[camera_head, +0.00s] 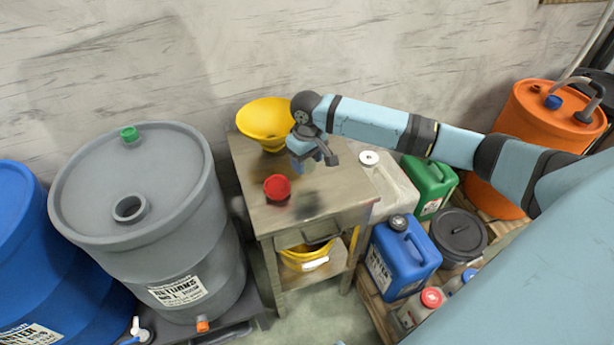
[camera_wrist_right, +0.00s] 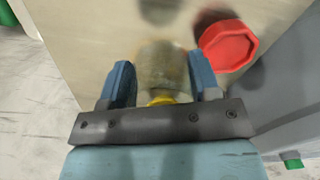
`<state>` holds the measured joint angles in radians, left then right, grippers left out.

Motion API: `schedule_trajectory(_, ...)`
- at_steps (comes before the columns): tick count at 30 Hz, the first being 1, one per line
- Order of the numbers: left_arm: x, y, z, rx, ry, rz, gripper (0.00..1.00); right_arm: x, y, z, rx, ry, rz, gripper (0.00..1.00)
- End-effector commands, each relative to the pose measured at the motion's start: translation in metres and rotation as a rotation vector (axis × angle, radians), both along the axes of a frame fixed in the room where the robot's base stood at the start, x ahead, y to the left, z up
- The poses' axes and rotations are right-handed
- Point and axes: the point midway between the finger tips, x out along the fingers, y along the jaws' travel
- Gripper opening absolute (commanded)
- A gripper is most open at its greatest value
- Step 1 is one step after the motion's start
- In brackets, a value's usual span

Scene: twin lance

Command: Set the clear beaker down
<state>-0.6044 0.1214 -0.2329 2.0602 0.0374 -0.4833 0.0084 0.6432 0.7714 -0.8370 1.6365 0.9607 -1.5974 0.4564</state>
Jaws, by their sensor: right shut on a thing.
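The clear beaker (camera_wrist_right: 162,66) is between the two blue fingers of my right gripper (camera_wrist_right: 161,82) in the wrist view. The fingers are shut on its sides, and the wooden-toned table top shows through it. In the head view my right gripper (camera_head: 314,157) is above the small table (camera_head: 335,195), near its middle. There the beaker is mostly hidden by the gripper and hard to make out. I cannot tell whether its base touches the table. My left gripper is not in view.
A red-topped object (camera_head: 277,187) stands on the table close to my right gripper. A yellow funnel (camera_head: 264,122) is at the table's back left. Grey (camera_head: 150,220) and blue drums stand left; a blue jerrycan (camera_head: 402,255) stands right. The table's front right is bare.

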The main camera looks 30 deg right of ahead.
Motion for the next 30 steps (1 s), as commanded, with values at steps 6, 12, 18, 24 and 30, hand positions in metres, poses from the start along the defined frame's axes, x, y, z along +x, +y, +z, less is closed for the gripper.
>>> schedule_trajectory(6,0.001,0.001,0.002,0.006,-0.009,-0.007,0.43,0.000,0.000,-0.019,0.000,-0.002,-0.001,0.34)
schedule_trajectory(12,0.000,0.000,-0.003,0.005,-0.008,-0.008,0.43,0.000,0.000,-0.046,-0.001,0.001,-0.001,0.34)
schedule_trajectory(18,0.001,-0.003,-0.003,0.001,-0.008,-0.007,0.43,0.000,0.000,-0.060,0.000,-0.002,0.000,0.34)
schedule_trajectory(24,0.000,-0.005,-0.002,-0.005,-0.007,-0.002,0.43,0.000,0.000,-0.060,0.000,-0.002,0.000,0.34)
schedule_trajectory(30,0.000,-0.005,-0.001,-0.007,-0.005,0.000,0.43,0.000,0.000,-0.062,0.000,-0.001,-0.001,0.67)
